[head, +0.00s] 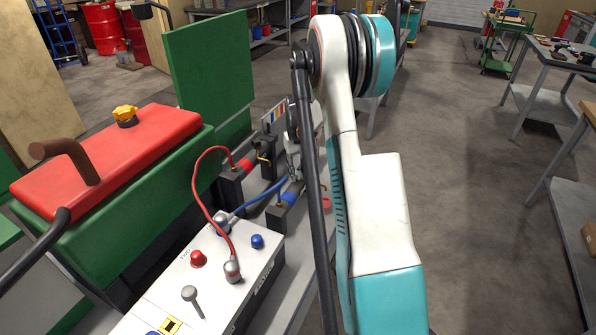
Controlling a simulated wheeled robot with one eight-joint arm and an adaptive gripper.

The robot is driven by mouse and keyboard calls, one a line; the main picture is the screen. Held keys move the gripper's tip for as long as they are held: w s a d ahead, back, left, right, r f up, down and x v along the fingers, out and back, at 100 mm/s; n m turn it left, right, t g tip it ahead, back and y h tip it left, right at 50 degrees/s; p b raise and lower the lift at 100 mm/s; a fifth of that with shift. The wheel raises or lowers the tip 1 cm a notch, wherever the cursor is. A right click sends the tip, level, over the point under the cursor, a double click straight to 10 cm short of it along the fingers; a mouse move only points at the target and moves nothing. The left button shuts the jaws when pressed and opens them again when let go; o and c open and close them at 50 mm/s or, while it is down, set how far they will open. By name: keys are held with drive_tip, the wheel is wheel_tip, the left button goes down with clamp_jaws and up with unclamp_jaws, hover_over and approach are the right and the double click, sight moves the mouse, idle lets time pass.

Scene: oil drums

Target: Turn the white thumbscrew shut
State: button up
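I cannot make out a white thumbscrew for certain. A white panel box (175,295) at the lower middle carries a red knob (198,259), a blue knob (257,241) and a pale grey lever or pin (190,294). My gripper (293,165) is down among these blocks, mostly hidden behind my white and teal arm. Its fingertips are too small and covered to tell whether they are open or touching anything.
A red cable (196,190) and a blue cable (262,192) run between the panel and the blocks. A red-topped green box (120,150) with a yellow knob (124,113) and a green upright plate (210,75) stand left.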

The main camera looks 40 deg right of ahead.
drive_tip(key=shift+c, duration=1.1)
drive_tip(key=m, duration=0.4)
drive_tip(key=shift+a, duration=0.1)
drive_tip(key=m, duration=0.4)
drive_tip(key=shift+w+p, duration=0.1)
drive_tip(key=shift+p, duration=0.2)
drive_tip(key=m, duration=0.4)
drive_tip(key=shift+m, duration=0.3)
drive_tip(key=shift+w+m, duration=0.1)
drive_tip(key=shift+m, duration=1.9)
